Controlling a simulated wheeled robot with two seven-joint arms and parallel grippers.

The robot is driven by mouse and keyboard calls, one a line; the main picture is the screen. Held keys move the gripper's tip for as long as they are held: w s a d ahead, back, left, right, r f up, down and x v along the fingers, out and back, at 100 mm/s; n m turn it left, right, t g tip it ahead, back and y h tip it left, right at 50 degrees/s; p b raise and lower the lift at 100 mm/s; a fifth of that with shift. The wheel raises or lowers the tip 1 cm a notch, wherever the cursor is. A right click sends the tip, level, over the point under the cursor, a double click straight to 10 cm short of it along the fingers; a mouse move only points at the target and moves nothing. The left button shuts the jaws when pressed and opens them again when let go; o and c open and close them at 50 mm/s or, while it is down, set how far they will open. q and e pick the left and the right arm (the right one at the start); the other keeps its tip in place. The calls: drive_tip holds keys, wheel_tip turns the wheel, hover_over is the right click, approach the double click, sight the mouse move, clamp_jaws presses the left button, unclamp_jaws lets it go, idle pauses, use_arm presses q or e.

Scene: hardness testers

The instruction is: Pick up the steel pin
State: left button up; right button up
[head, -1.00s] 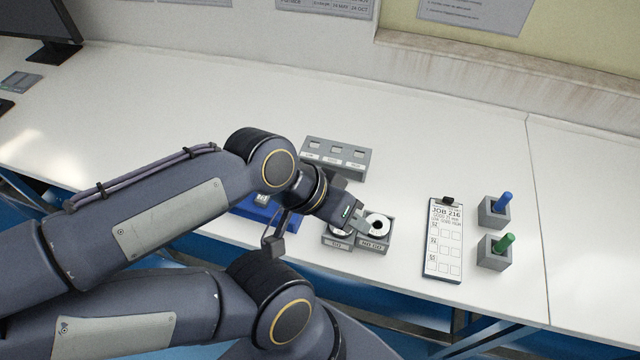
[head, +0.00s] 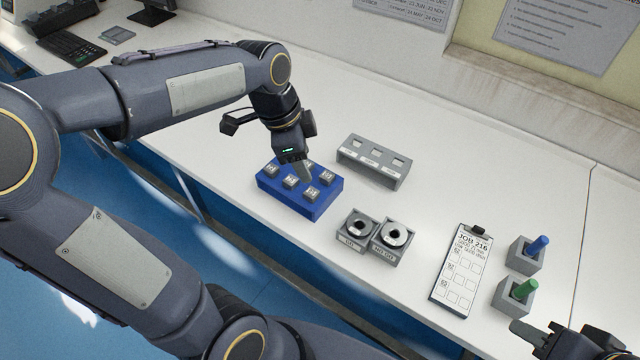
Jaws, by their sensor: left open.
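I cannot make out a separate steel pin in the head view. Two grey holders carry upright handles, one blue (head: 538,245) and one green (head: 524,289); anything below the handles is hidden in the blocks. My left gripper (head: 304,174) is open, pointing down over the blue block (head: 318,211) with several small steel cubes, and its fingers hide part of it. I cannot tell whether it touches a cube. My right gripper (head: 528,331) is at the bottom right edge, just below the green-handled holder, partly cut off; its jaw opening is unclear.
Two steel rings (head: 394,235) sit in grey boxes labelled GO and NO GO. A grey slotted rack (head: 373,162) stands behind them. A clipboard (head: 461,272) lies left of the handle holders. The white bench (head: 480,170) is clear toward the wall.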

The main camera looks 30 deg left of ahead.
sight(327, 175)
use_arm(q)
drive_tip(key=w+f+m, duration=0.2)
drive_tip(key=w, duration=0.1)
drive_tip(key=w+f+m+g+y, duration=0.1)
drive_tip(key=w+f+m, duration=0.1)
drive_tip(key=w+m, duration=0.1)
drive_tip(key=w+d+f+m+g+y, duration=0.1)
drive_tip(key=w+f+m, duration=0.1)
drive_tip(key=w, duration=0.1)
drive_tip(key=shift+w+d+m+b, duration=0.1)
drive_tip(key=shift+w+m+b, duration=0.05)
drive_tip(key=shift+m+b, duration=0.25)
drive_tip(key=shift+w+f+m, duration=0.2)
drive_tip(key=shift+f+m, duration=0.05)
drive_tip(key=shift+m, duration=0.05)
wheel_tip(327, 175, down, 8)
drive_tip(key=shift+s+r, duration=0.1)
drive_tip(key=shift+r, duration=0.2)
clamp_jaws()
